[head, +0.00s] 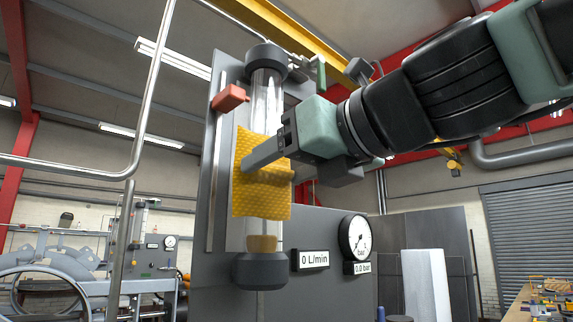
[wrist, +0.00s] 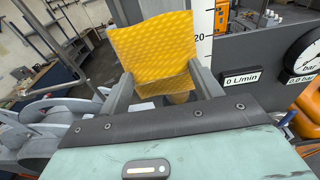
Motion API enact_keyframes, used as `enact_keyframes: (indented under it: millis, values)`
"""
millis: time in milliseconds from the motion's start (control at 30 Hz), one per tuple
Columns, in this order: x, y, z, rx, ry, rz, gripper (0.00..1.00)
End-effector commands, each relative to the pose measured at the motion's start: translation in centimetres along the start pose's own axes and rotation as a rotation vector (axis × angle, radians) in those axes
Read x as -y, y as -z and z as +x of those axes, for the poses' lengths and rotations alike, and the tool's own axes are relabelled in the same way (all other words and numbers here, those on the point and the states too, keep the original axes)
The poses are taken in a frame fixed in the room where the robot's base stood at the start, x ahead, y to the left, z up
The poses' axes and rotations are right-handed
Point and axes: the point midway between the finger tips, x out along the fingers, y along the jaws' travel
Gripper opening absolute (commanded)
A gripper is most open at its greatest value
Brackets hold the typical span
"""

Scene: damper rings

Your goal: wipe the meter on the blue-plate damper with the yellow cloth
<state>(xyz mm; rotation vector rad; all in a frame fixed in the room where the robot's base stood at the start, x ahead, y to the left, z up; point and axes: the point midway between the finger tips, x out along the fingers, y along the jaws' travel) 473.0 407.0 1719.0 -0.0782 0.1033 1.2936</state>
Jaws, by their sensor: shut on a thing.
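The yellow cloth (head: 262,206) hangs from my gripper (head: 265,168) in front of the clear tube meter (head: 266,95). The meter stands upright between dark end caps and its middle is hidden by the cloth. Whether the cloth touches the tube I cannot tell. In the wrist view, the cloth (wrist: 155,42) is pinched between the two fingers of my gripper (wrist: 160,82). A white scale marked 20 (wrist: 203,38) shows just right of it. No blue plate is clearly visible.
A red block (head: 230,98) juts out beside the tube's upper left. A "0 L/min" display (head: 310,259) and a round bar gauge (head: 355,238) sit on the grey panel at right. A bent metal pipe (head: 140,130) runs at left. A bench (head: 535,300) is far right.

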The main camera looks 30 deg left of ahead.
Motion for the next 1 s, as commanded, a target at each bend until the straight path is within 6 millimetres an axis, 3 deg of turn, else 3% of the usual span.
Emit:
enact_keyframes:
  millis: [300,467,1000]
  values:
    - [3.3,0.2,-0.1,0.0,0.011,0.001,0.31]
    - [3.8,0.0,-0.3,0.0,0.01,0.002,0.31]
    - [0.1,-0.1,-0.1,0.0,0.007,0.0,0.31]
